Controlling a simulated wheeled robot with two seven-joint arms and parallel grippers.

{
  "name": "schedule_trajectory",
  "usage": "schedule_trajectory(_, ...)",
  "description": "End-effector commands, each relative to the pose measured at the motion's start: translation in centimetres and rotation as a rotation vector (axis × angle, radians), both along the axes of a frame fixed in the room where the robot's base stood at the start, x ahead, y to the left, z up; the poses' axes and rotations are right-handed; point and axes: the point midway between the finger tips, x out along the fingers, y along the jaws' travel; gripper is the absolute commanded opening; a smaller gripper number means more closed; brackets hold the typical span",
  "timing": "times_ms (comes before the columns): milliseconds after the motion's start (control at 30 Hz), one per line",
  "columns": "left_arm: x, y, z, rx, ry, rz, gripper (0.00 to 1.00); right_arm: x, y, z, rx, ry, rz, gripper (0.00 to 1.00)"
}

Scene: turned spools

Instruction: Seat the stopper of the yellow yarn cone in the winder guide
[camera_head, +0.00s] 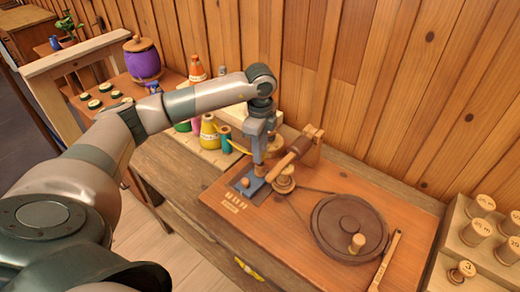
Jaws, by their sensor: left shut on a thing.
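My left gripper (259,162) points straight down over the left part of the winder board. It is shut on a small brown wooden stopper (259,170), of which only the low end shows below the fingers. A small blue plate (256,187), which looks like the winder guide, lies just below, with a round wooden knob (246,182) on its left part. The stopper is at the plate's back edge in the picture; I cannot tell whether it touches. My right gripper is not in view.
The winder board (300,230) carries a large dark wheel (348,227) and a tilted wooden spindle (295,152) close right of my gripper. Labelled wooden spools (476,232) stand at the right. A purple-wound spool (143,62) stands at the back left. A plank wall closes the back.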

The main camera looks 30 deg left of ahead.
Motion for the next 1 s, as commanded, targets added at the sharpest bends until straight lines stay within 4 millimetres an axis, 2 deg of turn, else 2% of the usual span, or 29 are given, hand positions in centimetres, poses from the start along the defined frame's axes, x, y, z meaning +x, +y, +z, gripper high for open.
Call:
schedule_trajectory(467, 0.0, 0.0, -0.2, 0.000, 0.001, 0.000, 0.03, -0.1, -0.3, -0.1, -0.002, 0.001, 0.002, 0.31)
schedule_trajectory(1000, 0.0, 0.0, -2.0, 0.000, 0.001, 0.000, 0.03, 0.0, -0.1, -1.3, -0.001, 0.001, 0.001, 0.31)
